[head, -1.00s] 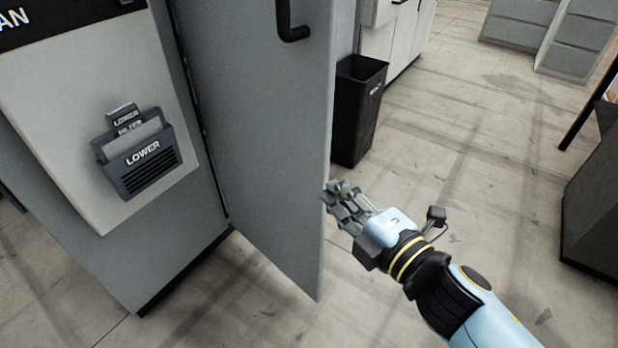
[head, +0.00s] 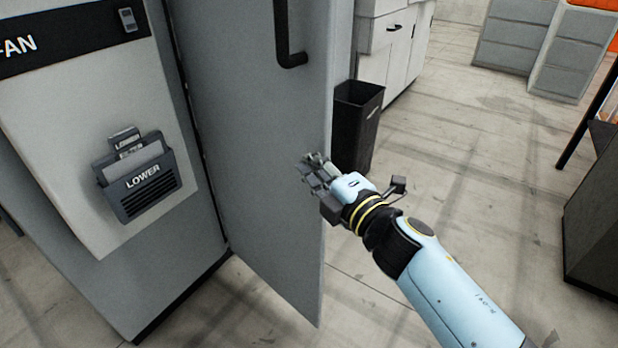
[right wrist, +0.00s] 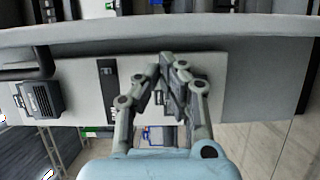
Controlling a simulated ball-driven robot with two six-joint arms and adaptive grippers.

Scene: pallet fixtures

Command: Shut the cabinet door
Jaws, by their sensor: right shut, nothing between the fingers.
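The grey cabinet door (head: 262,165) stands open in the head view, hinged along the cabinet's right front edge. Its black handle (head: 285,40) is near the top of the picture. The cabinet (head: 195,270) is at the left, with a pale front panel. My right gripper (head: 310,165) is shut and empty, in front of the door's free edge in the picture; whether it touches the door I cannot tell. In the right wrist view the shut fingers (right wrist: 172,75) point toward a grey panel edge (right wrist: 250,28). My left gripper is not in view.
A dark bin (head: 357,125) stands behind the door's free edge. White cabinets (head: 395,50) are beyond it. A dark box-like unit (head: 592,220) is at the right. The concrete floor between is clear. A holder marked LOWER (head: 142,180) sticks out from the cabinet front.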

